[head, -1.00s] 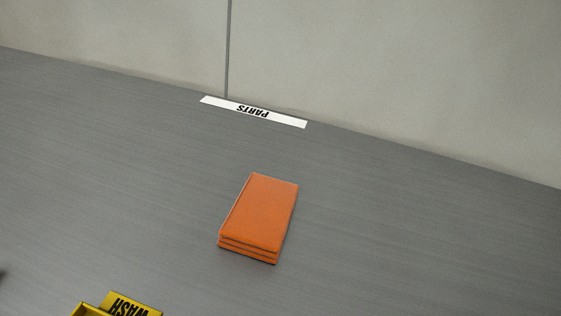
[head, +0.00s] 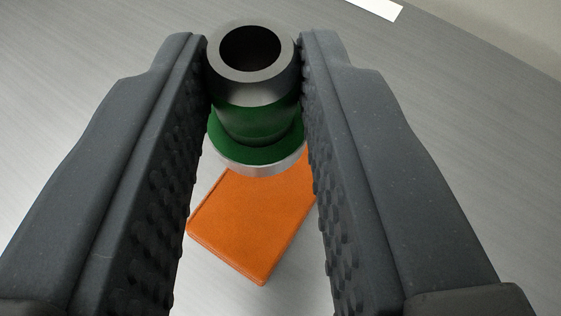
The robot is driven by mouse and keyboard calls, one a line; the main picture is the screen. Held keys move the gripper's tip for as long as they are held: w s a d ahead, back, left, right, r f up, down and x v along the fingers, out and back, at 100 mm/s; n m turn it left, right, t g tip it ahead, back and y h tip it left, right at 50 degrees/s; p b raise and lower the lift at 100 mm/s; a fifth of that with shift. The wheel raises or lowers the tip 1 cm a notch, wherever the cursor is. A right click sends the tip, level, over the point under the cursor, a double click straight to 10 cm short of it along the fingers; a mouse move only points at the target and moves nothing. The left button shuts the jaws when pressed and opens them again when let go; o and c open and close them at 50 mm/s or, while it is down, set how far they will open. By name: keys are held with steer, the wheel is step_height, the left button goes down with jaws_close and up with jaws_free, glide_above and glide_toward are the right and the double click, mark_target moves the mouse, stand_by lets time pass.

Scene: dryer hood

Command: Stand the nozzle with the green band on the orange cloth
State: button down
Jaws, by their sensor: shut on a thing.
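The nozzle (head: 254,90) is a dark hollow cylinder with a green band (head: 252,132) and a pale metal rim below it. My gripper (head: 254,75) is shut on the nozzle, one textured finger on each side. The nozzle's open dark end points up towards the camera. The folded orange cloth (head: 248,220) lies on the grey surface beneath and behind the nozzle in the picture. The nozzle hides the cloth's far part, and the right finger covers some of its edge. I cannot tell whether the nozzle's base touches the cloth.
The grey worktop (head: 440,120) is clear around the cloth. A white label strip (head: 377,9) lies at the top right, near the pale wall (head: 520,35).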

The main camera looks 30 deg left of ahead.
mark_target(265, 211)
step_height(265, 211, down, 9)
steer(key=b, duration=0.3)
steer(key=shift+r, duration=0.2)
steer(key=shift+f, duration=0.1)
steer(key=c, duration=1.2)
jaws_free()
steer(key=shift+s, duration=0.1)
